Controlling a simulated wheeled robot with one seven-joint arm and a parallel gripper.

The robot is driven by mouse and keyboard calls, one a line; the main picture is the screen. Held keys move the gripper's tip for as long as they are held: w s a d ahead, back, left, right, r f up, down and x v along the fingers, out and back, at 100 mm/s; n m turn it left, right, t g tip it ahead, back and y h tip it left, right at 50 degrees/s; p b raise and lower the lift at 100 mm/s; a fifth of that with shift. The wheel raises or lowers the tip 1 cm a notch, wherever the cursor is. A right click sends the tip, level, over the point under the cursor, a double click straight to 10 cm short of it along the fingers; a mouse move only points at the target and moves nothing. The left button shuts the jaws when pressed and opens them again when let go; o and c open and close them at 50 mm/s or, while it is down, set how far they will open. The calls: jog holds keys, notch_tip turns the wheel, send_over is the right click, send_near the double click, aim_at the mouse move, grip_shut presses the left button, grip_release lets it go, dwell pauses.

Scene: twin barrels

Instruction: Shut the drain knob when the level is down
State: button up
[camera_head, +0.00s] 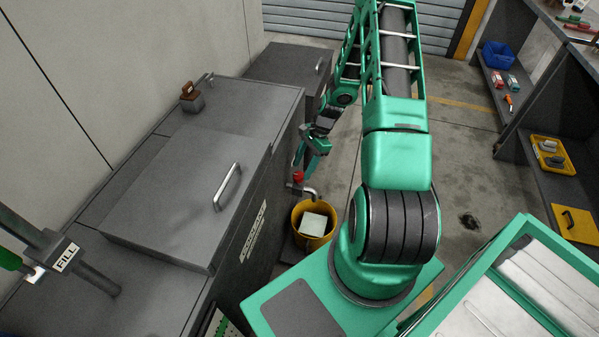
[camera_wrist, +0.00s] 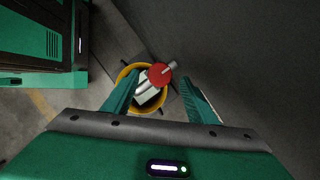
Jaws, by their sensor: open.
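The red drain knob (camera_head: 298,177) sits on a short spout (camera_head: 309,191) low on the side of the grey tank (camera_head: 255,215). In the wrist view the red knob (camera_wrist: 160,75) shows face-on between and beyond my fingertips. My gripper (camera_head: 312,150) is open and empty, just above the knob in the head view. It also shows in the wrist view (camera_wrist: 158,90), with a finger on each side of the knob. A yellow bucket (camera_head: 299,228) stands on the floor under the spout, with a pale surface inside. The liquid level in the tank is hidden.
The tank's closed lid (camera_head: 180,190) has a metal handle. A FILL valve (camera_head: 62,255) with a green handle is at lower left. Shelves with a blue bin (camera_head: 497,55) and yellow trays line the right.

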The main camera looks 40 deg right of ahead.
jog(key=v, duration=0.8)
dwell(0.4)
jog(key=s+a+r+n+g+h, duration=0.15)
jog(key=s+r+n, duration=0.35)
jog(key=r, duration=0.6)
jog(key=s+a+r+n+t+h, duration=0.1)
jog(key=s+r+n+h, duration=0.1)
jog(key=s+r, duration=0.65)
jog(key=s+a+r+n, duration=0.3)
jog(key=s+r, duration=0.3)
jog(key=s, duration=0.1)
jog(key=s+a+r+n, duration=0.2)
jog(key=s+r, duration=0.4)
jog(key=s, duration=0.1)
jog(key=shift+s+a+n+h, duration=0.35)
jog(key=shift+s+n+h, duration=0.05)
jog(key=shift+h, duration=0.05)
